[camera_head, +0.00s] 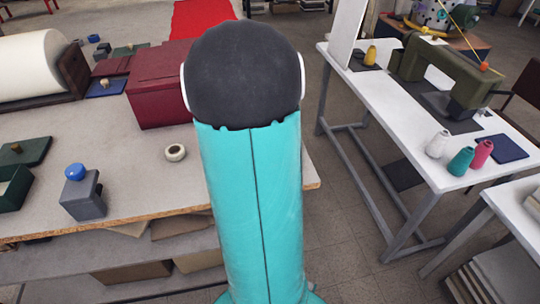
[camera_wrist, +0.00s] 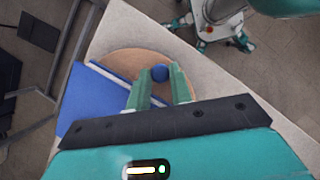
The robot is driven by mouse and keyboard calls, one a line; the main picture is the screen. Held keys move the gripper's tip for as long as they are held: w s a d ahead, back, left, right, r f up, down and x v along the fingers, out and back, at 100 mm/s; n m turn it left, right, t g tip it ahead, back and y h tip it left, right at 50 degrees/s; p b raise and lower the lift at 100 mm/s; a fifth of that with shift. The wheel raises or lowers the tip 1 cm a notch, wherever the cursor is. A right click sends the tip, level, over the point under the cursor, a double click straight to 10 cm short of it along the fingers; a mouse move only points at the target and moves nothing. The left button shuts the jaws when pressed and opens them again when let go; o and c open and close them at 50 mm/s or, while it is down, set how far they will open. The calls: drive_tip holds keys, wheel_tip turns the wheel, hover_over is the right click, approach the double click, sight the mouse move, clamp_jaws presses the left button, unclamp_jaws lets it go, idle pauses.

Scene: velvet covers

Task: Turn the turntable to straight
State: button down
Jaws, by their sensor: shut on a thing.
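The turntable (camera_wrist: 127,60) is a round tan disc on a pale table top in the wrist view. A blue flat piece with a white edge (camera_wrist: 92,98) lies over or beside its left part. A round blue knob (camera_wrist: 160,73) stands on the disc. My gripper (camera_wrist: 160,80) has its two green fingers on either side of the knob and is shut on it. The gripper body hides the near part of the disc. In the head view my arm fills the middle, and neither my gripper nor the turntable shows.
In the head view, a table on the left holds a dark red box (camera_head: 160,85), a grey block with a blue knob (camera_head: 82,193) and a small white ring (camera_head: 175,152). A white table on the right (camera_head: 400,110) bears a green sewing machine (camera_head: 445,75) and several thread cones. Floor lies between.

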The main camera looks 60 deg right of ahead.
drive_tip(key=shift+d, duration=0.1)
drive_tip(key=c, duration=1.6)
unclamp_jaws()
drive_tip(key=shift+o, duration=0.2)
drive_tip(key=v, duration=1.4)
drive_tip(key=shift+s, duration=0.1)
drive_tip(key=w+a+r+t+h, duration=0.1)
drive_tip(key=w+a+t, duration=0.2)
drive_tip(key=a, duration=0.7)
drive_tip(key=w+a+r+t+h, duration=0.1)
drive_tip(key=w+a+t, duration=0.15)
drive_tip(key=a, duration=0.75)
drive_tip(key=s+a+f+t, duration=0.1)
drive_tip(key=a+t, duration=0.1)
drive_tip(key=a, duration=0.6)
drive_tip(key=s+a+t+y, duration=0.1)
drive_tip(key=s+a+t, duration=0.1)
drive_tip(key=a, duration=0.7)
drive_tip(key=shift+s+f+n+t+y, duration=0.2)
drive_tip(key=shift+f+n+t+y, duration=0.1)
drive_tip(key=shift+f+n+t, duration=0.1)
